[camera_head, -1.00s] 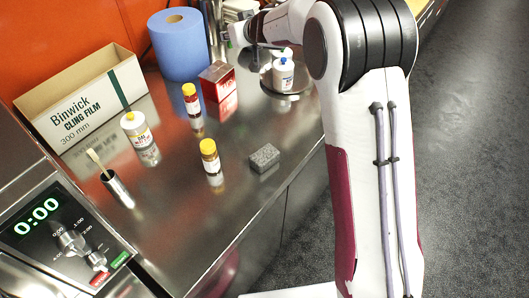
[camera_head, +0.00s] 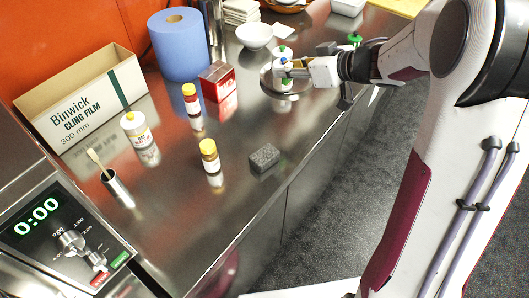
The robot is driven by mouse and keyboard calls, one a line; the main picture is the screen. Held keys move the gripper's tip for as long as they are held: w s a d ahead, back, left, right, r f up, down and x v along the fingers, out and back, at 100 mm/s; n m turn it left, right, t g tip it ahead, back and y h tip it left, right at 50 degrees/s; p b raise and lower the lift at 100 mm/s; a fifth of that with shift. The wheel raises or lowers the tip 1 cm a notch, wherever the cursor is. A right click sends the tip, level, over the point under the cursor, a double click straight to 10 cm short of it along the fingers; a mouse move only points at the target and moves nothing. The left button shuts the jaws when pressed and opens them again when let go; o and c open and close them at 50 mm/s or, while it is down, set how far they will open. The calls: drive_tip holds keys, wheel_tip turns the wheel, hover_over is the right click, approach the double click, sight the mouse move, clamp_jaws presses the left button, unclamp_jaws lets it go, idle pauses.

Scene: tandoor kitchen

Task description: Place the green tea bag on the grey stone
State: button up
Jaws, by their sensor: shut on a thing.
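The grey stone (camera_head: 264,157) is a small speckled block lying on the steel counter near its front edge. It is bare on top. My gripper (camera_head: 284,66) is at the far side of the counter, reaching in from the right. I cannot make out a green tea bag for certain. My gripper is well behind the stone and apart from it.
A white bowl (camera_head: 254,36) is behind. Bare counter lies between dish and stone.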

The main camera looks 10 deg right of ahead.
drive_tip(key=s+a+f+n+g+y, duration=0.1)
drive_tip(key=s+a, duration=0.1)
drive_tip(key=s, duration=0.2)
drive_tip(key=s+a+f+n+g, duration=0.1)
drive_tip(key=s+a, duration=0.1)
drive_tip(key=s, duration=0.2)
drive_tip(key=s+a+f+n+g+y, duration=0.1)
drive_tip(key=s+a+n, duration=0.1)
drive_tip(key=s+a, duration=0.1)
drive_tip(key=shift+s+f+y, duration=0.2)
drive_tip(key=shift+s+y, duration=0.1)
drive_tip(key=shift+s, duration=0.15)
drive_tip(key=shift+s+a+r, duration=0.25)
drive_tip(key=shift+s+a, duration=0.05)
drive_tip(key=shift+s, duration=0.05)
drive_tip(key=shift+f, duration=0.1)
hover_over(265, 154)
drive_tip(key=shift+f, duration=2.85)
drive_tip(key=shift+f, duration=2.1)
drive_tip(key=shift+f, duration=0.1)
